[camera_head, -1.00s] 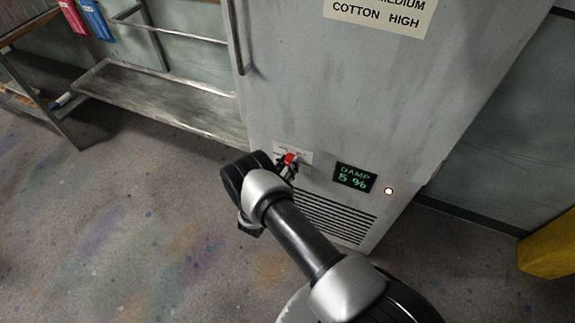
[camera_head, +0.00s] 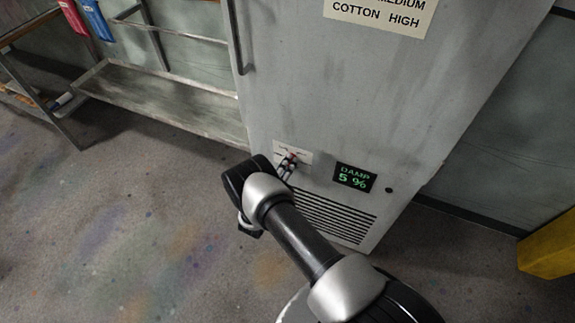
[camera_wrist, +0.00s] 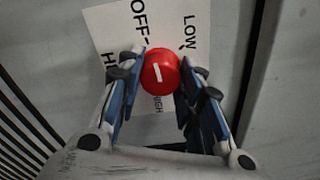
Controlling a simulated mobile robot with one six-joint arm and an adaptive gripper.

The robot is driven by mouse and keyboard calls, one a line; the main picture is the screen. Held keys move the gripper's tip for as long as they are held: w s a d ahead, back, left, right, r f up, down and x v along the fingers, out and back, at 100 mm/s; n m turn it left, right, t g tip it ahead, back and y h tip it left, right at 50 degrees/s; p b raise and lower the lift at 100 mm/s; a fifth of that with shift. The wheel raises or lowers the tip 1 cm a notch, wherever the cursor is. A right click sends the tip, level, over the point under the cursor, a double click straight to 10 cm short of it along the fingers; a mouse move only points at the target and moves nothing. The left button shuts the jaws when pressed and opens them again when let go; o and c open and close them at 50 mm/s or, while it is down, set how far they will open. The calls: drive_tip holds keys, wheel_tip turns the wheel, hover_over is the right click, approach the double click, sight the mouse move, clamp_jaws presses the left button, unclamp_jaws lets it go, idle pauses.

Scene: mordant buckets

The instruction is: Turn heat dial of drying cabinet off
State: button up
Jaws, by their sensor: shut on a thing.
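The heat dial (camera_wrist: 160,66) is a round red knob with a short white mark, standing upright in the wrist view. My gripper (camera_wrist: 162,78) is shut on the dial, one finger on each side. In the head view my gripper (camera_head: 289,163) is at the dial plate on the lower front of the grey drying cabinet (camera_head: 330,90), and the dial is mostly hidden. The small round indicator light (camera_head: 389,190) is dark.
A vent grille (camera_head: 335,217) lies below. A metal rack (camera_head: 150,95) stands to the left and a yellow object (camera_head: 550,245) at the far right. Open floor lies to the left.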

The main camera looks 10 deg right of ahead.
drive_tip(key=shift+n, duration=1.1)
drive_tip(key=o, duration=1.1)
drive_tip(key=shift+c, duration=0.2)
drive_tip(key=v, duration=1.2)
